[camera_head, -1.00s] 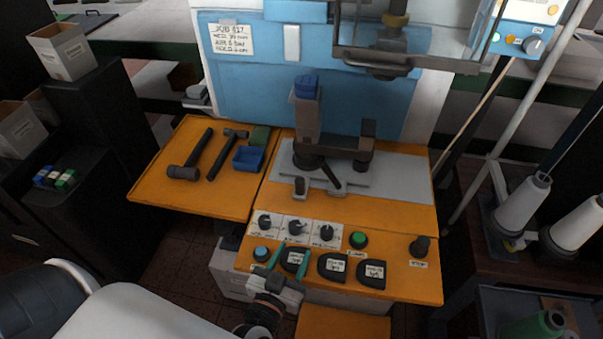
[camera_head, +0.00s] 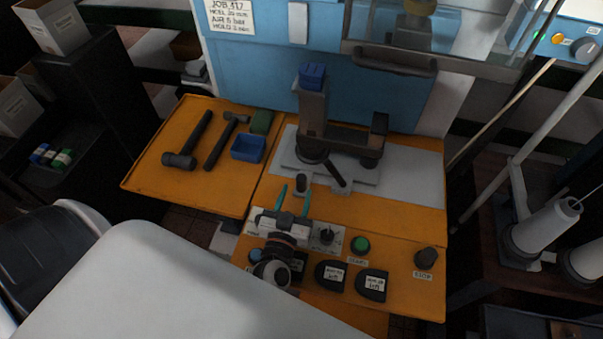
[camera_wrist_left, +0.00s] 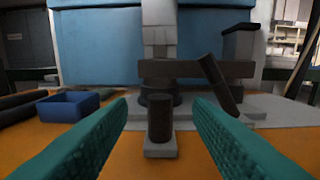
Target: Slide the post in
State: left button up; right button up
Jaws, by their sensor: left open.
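A short dark post (camera_head: 300,181) stands upright in front of the machine's fixture, on a small light base that shows in the left wrist view, where the post (camera_wrist_left: 160,117) is centred between the fingers. The grey fixture (camera_head: 336,140) with a blue-topped column (camera_head: 312,78) and a tilted dark lever (camera_head: 336,174) stands on a light plate behind the post. My left gripper (camera_head: 293,196) is open, its two teal fingers pointing at the post from the front. In the left wrist view the gripper (camera_wrist_left: 162,110) holds nothing. My right gripper is not in view.
Knobs, a green button (camera_head: 360,245), a stop knob (camera_head: 426,257) and black labelled pads (camera_head: 331,273) are on the front panel. Two hammers (camera_head: 187,145) and a blue tray (camera_head: 248,147) lie on the left orange shelf. A dark guard frame (camera_head: 392,60) hangs above the fixture.

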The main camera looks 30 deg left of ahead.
aim_at(300, 182)
pick_arm(q)
jog(key=x, duration=0.5)
jog(key=shift+w+p, duration=0.25)
jog(key=shift+p, duration=0.1)
jog(key=shift+w+a, duration=0.15)
jog(key=shift+w, duration=0.15)
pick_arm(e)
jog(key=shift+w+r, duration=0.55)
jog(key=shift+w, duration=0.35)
pick_arm(q)
jog(key=shift+c, duration=0.6)
grip_shut()
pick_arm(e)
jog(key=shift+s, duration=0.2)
